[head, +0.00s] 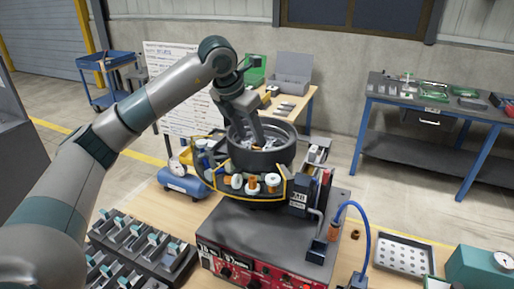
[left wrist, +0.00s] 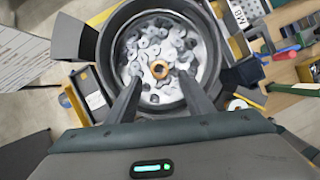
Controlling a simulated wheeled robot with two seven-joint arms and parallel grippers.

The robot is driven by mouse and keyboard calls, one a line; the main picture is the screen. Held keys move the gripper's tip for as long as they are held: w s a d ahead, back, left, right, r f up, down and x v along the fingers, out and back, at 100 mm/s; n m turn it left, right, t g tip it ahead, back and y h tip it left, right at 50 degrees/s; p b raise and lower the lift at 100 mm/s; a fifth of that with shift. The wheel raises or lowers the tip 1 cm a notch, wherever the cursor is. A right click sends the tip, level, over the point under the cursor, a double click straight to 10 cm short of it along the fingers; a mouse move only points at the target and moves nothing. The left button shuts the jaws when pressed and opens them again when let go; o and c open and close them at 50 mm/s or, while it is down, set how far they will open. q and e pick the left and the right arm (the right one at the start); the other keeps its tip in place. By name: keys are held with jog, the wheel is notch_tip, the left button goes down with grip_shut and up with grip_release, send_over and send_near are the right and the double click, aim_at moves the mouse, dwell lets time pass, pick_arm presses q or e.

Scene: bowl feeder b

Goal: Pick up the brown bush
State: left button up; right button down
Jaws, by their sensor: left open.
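A brown bush (left wrist: 160,69), ring-shaped with a hole, lies among several grey washers in the feeder bowl, seen in the left wrist view. The dark round bowl (left wrist: 111,38) also shows in the head view (head: 262,160). My left gripper (left wrist: 160,82) is open and empty, pointing down into the bowl. In the left wrist view its two fingers appear on either side of the bush, apart from it; their height above it is hard to tell. In the head view the gripper (head: 264,143) is at the bowl's mouth, and the bush cannot be made out there.
The bowl wall surrounds my fingers. White and orange parts (head: 253,185) sit along the feeder's front ledge. A red control box (head: 262,272) stands in front, black fixtures (head: 130,250) at left. A small brown ring (head: 357,250) and a perforated tray (head: 404,254) lie at right.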

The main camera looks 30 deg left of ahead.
aim_at(255, 146)
pick_arm(q)
jog(key=shift+w+d+f+p, duration=0.15)
jog(key=shift+w+f+p, duration=0.25)
jog(key=shift+f+p, duration=0.25)
jog(key=shift+p+x, duration=0.7)
jog(key=shift+x, duration=0.2)
jog(key=shift+w+f, duration=0.25)
jog(key=shift+f, duration=0.25)
jog(key=c, duration=1.2)
